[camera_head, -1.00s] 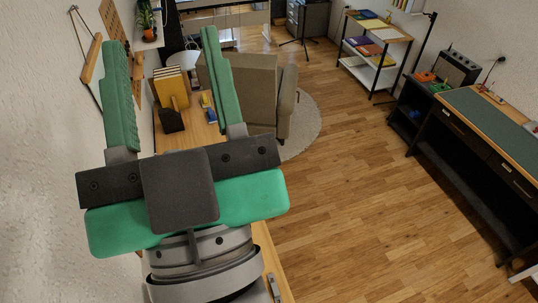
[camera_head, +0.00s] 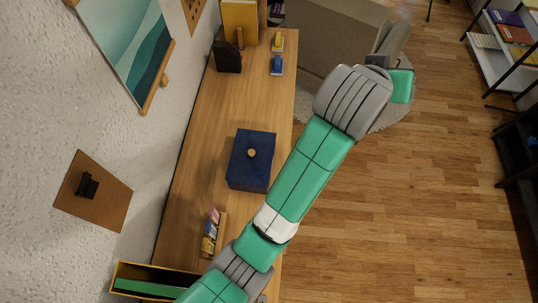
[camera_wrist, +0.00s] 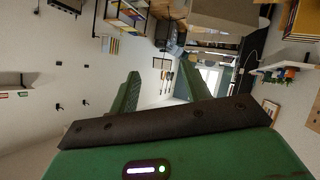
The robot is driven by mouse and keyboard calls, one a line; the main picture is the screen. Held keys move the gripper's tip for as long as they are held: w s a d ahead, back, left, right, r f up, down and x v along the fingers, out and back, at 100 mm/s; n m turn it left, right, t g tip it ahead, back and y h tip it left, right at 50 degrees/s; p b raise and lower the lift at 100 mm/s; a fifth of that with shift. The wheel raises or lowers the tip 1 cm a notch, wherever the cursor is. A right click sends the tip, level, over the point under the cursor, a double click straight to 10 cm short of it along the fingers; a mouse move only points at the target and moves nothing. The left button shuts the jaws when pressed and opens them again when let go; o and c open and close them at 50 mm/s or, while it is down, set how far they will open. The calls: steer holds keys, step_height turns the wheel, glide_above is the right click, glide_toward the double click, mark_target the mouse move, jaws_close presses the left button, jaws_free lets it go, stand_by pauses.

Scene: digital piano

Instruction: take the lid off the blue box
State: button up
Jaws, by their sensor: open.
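The blue box (camera_head: 238,179) stands closed on the wooden desk in the head view. Its dark blue lid (camera_head: 258,140) is on top, with a small round wooden knob (camera_head: 252,153) in the middle. One of my arm links passes close to the box's right side in the picture. My gripper (camera_wrist: 160,72) shows in the wrist view, with its two green fingers apart and nothing between them. I cannot make out its fingers in the head view. The wrist view faces the room, and I cannot make out the box there.
The desk (camera_head: 190,190) has bare wood around the box. Toward the front are a small organizer (camera_head: 213,232) and a yellow-edged tray (camera_head: 150,280). Blue and yellow items (camera_head: 277,54), a dark holder (camera_head: 228,57) and yellow binders (camera_head: 241,20) stand at the back.

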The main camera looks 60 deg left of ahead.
steer(key=s+a+f+n+g+b, duration=0.1)
steer(key=s+a+f+g, duration=0.1)
steer(key=a+f, duration=0.3)
steer(key=s+a+f+n+g+b, duration=0.1)
steer(key=a+f+n+g, duration=0.15)
steer(key=f, duration=0.55)
steer(key=n+g+h+b, duration=0.4)
steer(key=n+g+b, duration=0.2)
steer(key=n+g, duration=0.1)
glide_toward(251, 151)
steer(key=shift+s+d+f+m, duration=0.2)
steer(key=shift+d+f+m, duration=0.05)
steer(key=shift+d+f, duration=0.15)
steer(key=shift+w+f, duration=0.1)
steer(key=shift+f, duration=1.25)
steer(key=f, duration=0.3)
steer(key=a+f, duration=0.1)
steer(key=f, duration=0.1)
steer(key=shift+w, duration=0.15)
steer(key=shift+c, duration=0.2)
jaws_close()
